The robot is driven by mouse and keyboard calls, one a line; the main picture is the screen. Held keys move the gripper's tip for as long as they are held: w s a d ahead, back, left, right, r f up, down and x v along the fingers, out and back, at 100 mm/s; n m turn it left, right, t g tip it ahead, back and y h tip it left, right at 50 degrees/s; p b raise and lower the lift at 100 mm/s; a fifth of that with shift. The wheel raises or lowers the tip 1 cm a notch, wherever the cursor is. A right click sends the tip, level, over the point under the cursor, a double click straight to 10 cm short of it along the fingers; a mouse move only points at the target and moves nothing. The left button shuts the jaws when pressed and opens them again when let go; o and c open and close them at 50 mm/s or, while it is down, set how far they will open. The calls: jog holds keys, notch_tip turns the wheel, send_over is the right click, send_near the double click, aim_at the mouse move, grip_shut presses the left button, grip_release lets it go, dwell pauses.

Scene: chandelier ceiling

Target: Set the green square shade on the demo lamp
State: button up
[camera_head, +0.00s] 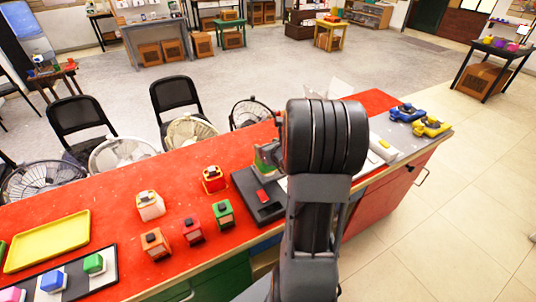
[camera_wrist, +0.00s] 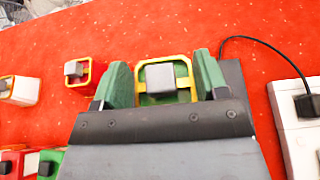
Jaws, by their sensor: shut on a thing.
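My gripper (camera_wrist: 163,82) is shut on the green square shade (camera_wrist: 181,94), which has a yellow rim and a grey block at its middle. The green finger pads press on its left and right sides. In the head view, part of a green and pale thing (camera_head: 265,160) shows at my gripper, mostly hidden by my arm. Below it on the red counter lies a black base (camera_head: 249,185) with a red patch, which may belong to the demo lamp. No lamp stem is clearly visible, and I cannot tell whether the shade touches anything.
Several small square shades stand left of the base, among them a red one with a yellow rim (camera_head: 214,180) and a green one (camera_head: 224,214). A yellow tray (camera_head: 48,240) lies farther left. A white power strip (camera_wrist: 292,125) with a black cord lies right in the wrist view.

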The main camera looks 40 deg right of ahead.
jog(key=shift+w+d+f, duration=0.15)
jog(key=shift+d+f, duration=0.05)
jog(key=shift+f, duration=0.1)
jog(key=f, duration=0.2)
jog(key=shift+w+d+f, duration=0.15)
jog(key=shift+d+f, duration=0.05)
jog(key=shift+f, duration=0.6)
jog(key=shift+f, duration=0.1)
jog(key=o, duration=1.2)
